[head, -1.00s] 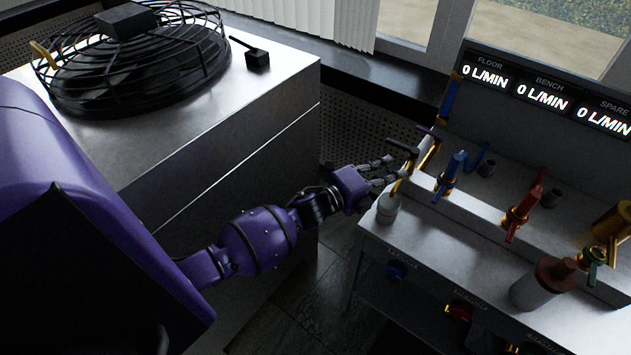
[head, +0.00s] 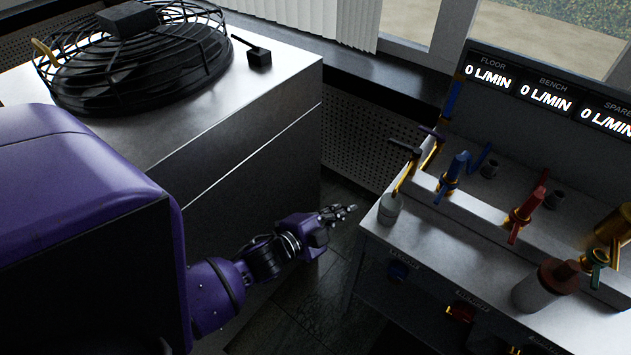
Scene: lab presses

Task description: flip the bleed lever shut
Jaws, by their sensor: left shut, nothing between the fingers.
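A black-handled lever (head: 405,147) on a brass stem stands at the left end of the bench, above a small pale canister (head: 390,207). It looks most like the bleed lever, but no label on it can be read. A purple-handled lever (head: 432,133) sits just behind it. My left gripper (head: 341,212) is shut and empty. It is left of the canister and below the black lever, apart from both, over the gap beside the bench. My right gripper is not in view.
The bench (head: 405,237) carries a blue valve (head: 454,170), a red valve (head: 526,210), a green valve (head: 599,257) and a brown-capped bottle (head: 546,285). The display panel (head: 545,95) reads 0 L/MIN. A metal cabinet (head: 255,120) with a caged fan (head: 140,60) stands left.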

